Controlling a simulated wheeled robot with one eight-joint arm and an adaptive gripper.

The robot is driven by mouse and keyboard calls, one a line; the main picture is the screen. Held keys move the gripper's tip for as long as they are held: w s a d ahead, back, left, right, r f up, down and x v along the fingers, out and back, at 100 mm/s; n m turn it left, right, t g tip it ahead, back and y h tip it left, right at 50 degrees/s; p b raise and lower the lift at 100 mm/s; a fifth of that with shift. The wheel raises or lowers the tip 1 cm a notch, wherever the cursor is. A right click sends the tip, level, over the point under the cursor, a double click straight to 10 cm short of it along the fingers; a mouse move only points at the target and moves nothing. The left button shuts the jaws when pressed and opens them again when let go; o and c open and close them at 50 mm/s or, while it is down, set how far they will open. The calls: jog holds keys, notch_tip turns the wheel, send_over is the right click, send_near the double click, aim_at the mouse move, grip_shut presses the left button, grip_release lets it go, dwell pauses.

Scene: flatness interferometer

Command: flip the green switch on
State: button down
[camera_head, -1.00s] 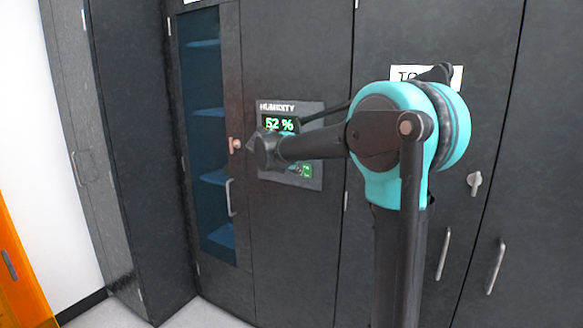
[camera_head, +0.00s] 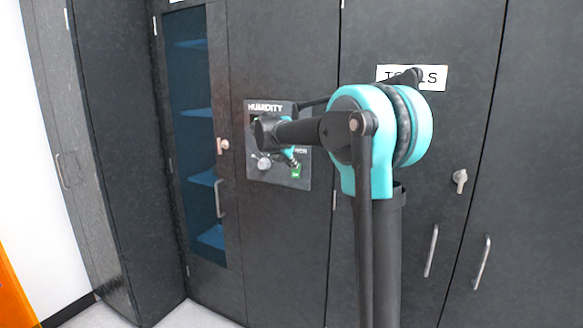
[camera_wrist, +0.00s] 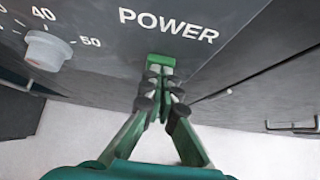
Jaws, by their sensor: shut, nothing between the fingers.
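The green switch (camera_wrist: 162,60) sits under the word POWER on the dark humidity panel (camera_wrist: 110,50). In the head view the switch (camera_head: 296,171) shows as a small lit green patch at the panel's lower right. My gripper (camera_wrist: 160,72) is shut and empty, with its fingertips just below the switch and overlapping its lower edge in the wrist view. I cannot tell whether they touch it. In the head view, my gripper (camera_head: 291,158) is small and partly hidden by my wrist, just above and left of the green patch.
A white dial knob (camera_wrist: 48,50) is left of the switch; it also shows in the head view (camera_head: 264,163). A glass-fronted cabinet door (camera_head: 196,130) stands left of the panel. Cabinet handles (camera_head: 431,250) protrude at right.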

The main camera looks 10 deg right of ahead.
jog(key=shift+r, duration=0.1)
jog(key=shift+r, duration=0.7)
jog(key=shift+s+a, duration=0.1)
